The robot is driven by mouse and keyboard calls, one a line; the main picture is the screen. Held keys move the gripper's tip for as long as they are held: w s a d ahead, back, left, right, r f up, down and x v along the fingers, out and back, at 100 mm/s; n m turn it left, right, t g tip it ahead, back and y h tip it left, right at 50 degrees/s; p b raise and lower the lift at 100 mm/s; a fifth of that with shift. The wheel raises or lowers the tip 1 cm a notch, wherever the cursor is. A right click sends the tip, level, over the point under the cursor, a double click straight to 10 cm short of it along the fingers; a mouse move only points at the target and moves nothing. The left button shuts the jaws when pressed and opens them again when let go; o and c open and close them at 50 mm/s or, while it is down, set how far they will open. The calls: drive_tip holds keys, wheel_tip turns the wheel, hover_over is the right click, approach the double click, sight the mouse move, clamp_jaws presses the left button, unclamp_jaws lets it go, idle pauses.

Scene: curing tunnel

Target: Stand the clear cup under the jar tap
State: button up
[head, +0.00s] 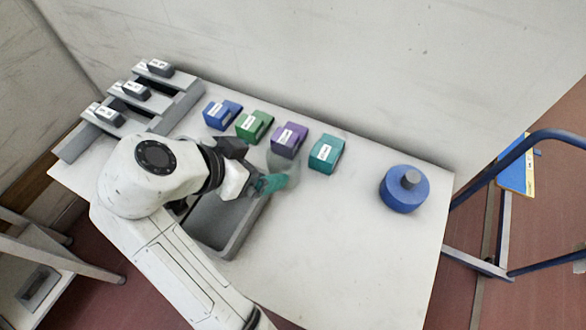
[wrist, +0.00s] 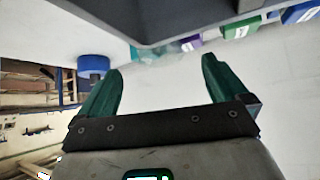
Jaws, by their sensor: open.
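My gripper (head: 270,184), with teal fingers, is over the right edge of a grey tray on the white table. In the wrist view its two fingers (wrist: 162,66) are spread with nothing between them. A faint see-through shape (head: 287,168) stands just beyond the fingertips, in front of the purple box. It may be the clear cup, but its outline is too faint to be sure. A pale clear patch also shows in the wrist view (wrist: 150,54). I cannot make out a jar with a tap in either view.
The grey tray (head: 240,232) lies under my arm. Blue (head: 221,113), green (head: 254,124), purple (head: 289,138) and teal (head: 326,152) boxes line the back. A blue round object with a grey knob (head: 404,192) stands right. A grey rack (head: 178,108) is far left. The table's front right is clear.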

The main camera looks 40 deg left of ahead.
sight(294, 159)
drive_tip(key=p+x, duration=0.1)
drive_tip(key=x, duration=0.8)
drive_tip(key=shift+c, duration=0.4)
drive_tip(key=c, duration=1)
drive_tip(key=shift+r, duration=0.1)
